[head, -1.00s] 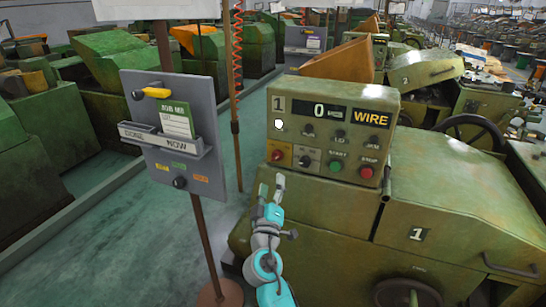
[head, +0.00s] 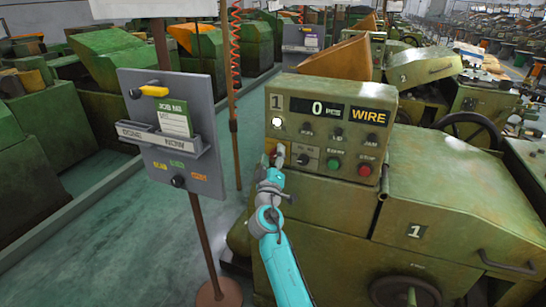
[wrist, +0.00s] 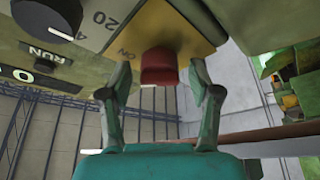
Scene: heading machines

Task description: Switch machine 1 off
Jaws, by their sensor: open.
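Machine 1 (head: 440,190) is a green machine with a "1" on its hood. Its control panel (head: 390,115) shows "0 PCS", and a white lamp (head: 277,122) glows. A red knob (head: 280,149) sits on a yellow plate at the panel's lower left. In the wrist view the red knob (wrist: 158,68) stands between my fingers, with "ON" printed beside it. My gripper (head: 272,159) is open, a finger on each side of the knob; a gap shows on both sides. The green start button (head: 333,163) and red stop button (head: 364,169) are to the right.
A grey job board (head: 207,95) on a post with a yellow-handled item stands left of my arm. A black run switch (head: 303,159) is close to the red knob. Machine 2 (head: 430,70) stands behind. Green floor lies open at left.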

